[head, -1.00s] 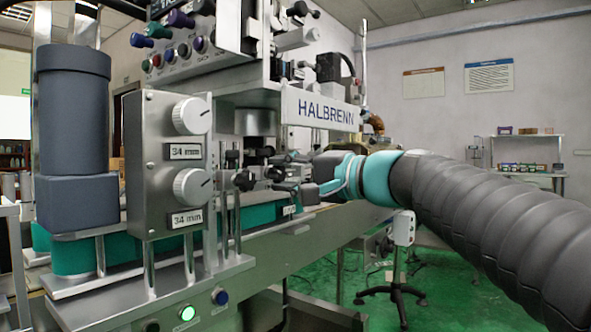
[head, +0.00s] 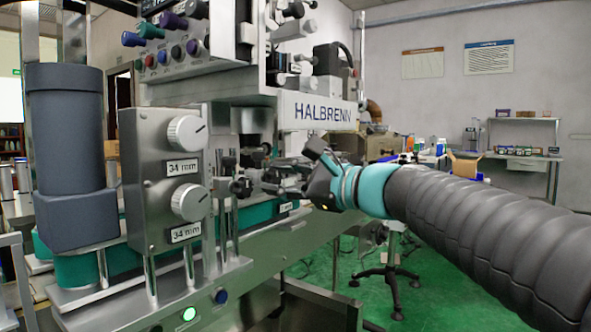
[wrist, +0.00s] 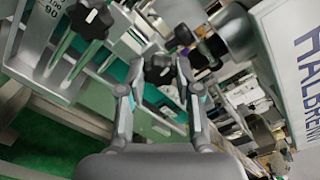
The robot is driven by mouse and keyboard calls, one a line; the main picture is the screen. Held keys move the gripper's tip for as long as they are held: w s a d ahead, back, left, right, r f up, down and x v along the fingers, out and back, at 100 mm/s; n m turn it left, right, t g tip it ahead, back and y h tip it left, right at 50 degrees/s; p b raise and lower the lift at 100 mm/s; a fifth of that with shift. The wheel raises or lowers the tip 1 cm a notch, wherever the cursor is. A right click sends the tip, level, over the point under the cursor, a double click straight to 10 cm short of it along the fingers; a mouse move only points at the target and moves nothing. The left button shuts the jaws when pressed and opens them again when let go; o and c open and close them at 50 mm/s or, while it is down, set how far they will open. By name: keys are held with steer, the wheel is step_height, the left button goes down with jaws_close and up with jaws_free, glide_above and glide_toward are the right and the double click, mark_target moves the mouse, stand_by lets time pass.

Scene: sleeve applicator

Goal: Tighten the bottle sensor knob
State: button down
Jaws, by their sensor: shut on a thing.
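My gripper (wrist: 155,78) is closed around a black lobed knob (wrist: 159,68), with one finger on each side of it in the wrist view. Whether this is the bottle sensor knob cannot be read from any label. In the head view my gripper (head: 312,188) is at the conveyor beneath the HALBRENN panel, rolled to a tilt. Its fingertips and the held knob are hard to make out there. A second black lobed knob (wrist: 91,20) sits by a numbered scale, up and left of my gripper in the wrist view.
A grey box with two 34 mm dials (head: 187,133) and a dark cylindrical unit (head: 66,140) stand at left. The HALBRENN panel (head: 322,113) hangs above my gripper. A grey post and clamp (wrist: 236,36) are close at right in the wrist view.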

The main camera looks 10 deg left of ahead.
steer(key=shift+r+m+p, duration=0.15)
steer(key=shift+m+p, duration=0.45)
steer(key=shift+m, duration=0.5)
steer(key=c, duration=0.8)
jaws_free()
steer(key=shift+a, duration=0.1)
